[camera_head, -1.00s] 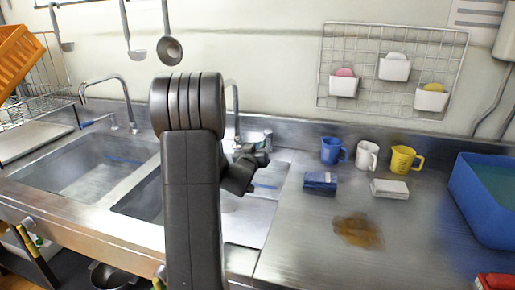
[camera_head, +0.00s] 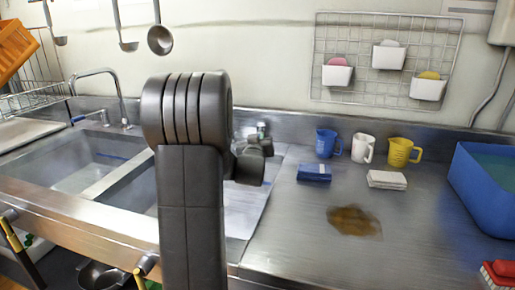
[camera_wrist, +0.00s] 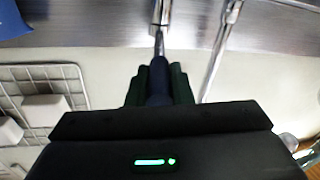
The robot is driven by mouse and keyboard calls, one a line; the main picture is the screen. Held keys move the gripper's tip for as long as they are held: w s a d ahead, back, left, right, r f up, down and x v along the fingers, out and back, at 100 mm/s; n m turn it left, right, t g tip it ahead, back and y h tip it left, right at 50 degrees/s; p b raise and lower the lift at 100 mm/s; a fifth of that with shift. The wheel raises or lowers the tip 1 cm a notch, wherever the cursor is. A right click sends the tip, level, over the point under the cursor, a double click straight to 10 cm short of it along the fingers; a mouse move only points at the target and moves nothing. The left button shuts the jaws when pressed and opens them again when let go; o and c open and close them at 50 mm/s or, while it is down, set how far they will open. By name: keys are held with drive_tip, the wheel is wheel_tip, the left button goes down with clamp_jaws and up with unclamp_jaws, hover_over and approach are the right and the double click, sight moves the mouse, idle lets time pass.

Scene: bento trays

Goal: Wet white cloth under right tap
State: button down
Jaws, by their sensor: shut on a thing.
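The white cloth (camera_head: 387,180) lies folded on the steel counter, right of a folded blue cloth (camera_head: 314,173). In the head view my arm hides my gripper's fingers and the right tap. In the wrist view my gripper (camera_wrist: 160,88) is shut on a dark blue piece (camera_wrist: 159,98) with a metal stem running from its far end, which looks like the right tap's handle. A metal pipe (camera_wrist: 222,52), apparently that tap's spout, rises just right of the fingers. I cannot tell whether water runs.
Blue, white and yellow mugs stand behind the cloths. A brown stain (camera_head: 354,221) lies in front of them. A blue tub (camera_head: 485,190) stands at the right. The left tap (camera_head: 98,72) arches over the left basin. Ladles hang above.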

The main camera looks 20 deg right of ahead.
drive_tip(key=shift+r, duration=0.1)
idle(0.3)
drive_tip(key=c, duration=1.3)
unclamp_jaws()
drive_tip(key=shift+s, duration=0.1)
drive_tip(key=v, duration=1.3)
drive_tip(key=shift+s, duration=0.35)
drive_tip(key=shift+a, duration=0.1)
